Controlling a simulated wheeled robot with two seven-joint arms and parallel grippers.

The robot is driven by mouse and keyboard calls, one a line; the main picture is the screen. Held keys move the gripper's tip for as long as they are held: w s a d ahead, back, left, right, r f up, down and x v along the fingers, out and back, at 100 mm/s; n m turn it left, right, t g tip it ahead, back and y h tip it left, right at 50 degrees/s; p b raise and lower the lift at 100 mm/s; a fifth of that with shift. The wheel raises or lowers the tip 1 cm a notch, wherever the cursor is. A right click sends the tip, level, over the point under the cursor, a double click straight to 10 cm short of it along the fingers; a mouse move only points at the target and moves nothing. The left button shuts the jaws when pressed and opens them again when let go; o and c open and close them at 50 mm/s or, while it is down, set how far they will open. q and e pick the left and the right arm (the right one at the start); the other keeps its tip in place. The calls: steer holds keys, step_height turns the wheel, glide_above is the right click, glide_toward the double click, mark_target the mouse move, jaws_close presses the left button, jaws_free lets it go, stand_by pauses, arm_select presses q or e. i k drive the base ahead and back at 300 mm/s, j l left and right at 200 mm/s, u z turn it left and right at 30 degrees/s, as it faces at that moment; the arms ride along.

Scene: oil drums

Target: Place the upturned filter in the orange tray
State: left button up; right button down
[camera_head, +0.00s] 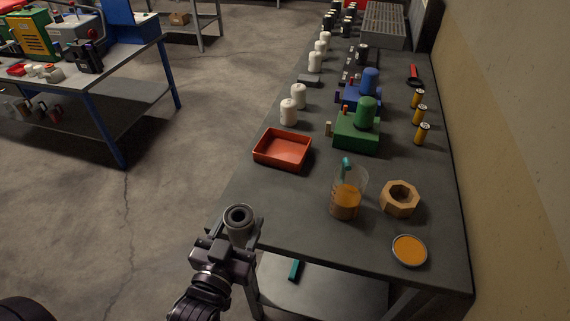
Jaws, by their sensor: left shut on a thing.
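My left gripper (243,245) is at the near left corner of the workbench, shut on a grey-white filter (239,220). The filter is a short cylinder held upright, with its open ring-shaped end and dark centre hole facing up. The orange tray (282,149) is a shallow, rectangular, red-orange tray on the bench's left edge, farther back than the gripper. It looks empty. The filter is apart from the tray. My right gripper is not in view.
A beaker of amber liquid (346,193), a wooden octagonal ring (400,198) and a round dish of orange liquid (409,250) stand right of the gripper. Behind the tray are white filters (289,112) and a green housing (356,133). The bench between gripper and tray is clear.

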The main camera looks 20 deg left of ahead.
mark_target(283, 149)
steer(key=k+z, duration=0.25)
steer(key=z, duration=0.15)
steer(key=k+l+z, duration=0.15)
steer(key=z, duration=0.2)
steer(key=j+z, duration=0.35)
steer(key=j, duration=0.3)
steer(key=j+z, duration=0.35)
steer(key=j, duration=0.25)
steer(key=k+j+z, duration=0.1)
steer(key=j+z, duration=0.25)
steer(key=j, duration=0.25)
steer(key=k+j, duration=0.1)
steer(key=j, duration=0.9)
steer(key=k+j, duration=0.15)
steer(key=j, duration=0.4)
steer(key=k+j, duration=0.1)
steer(key=j, duration=0.9)
steer(key=k, duration=0.05)
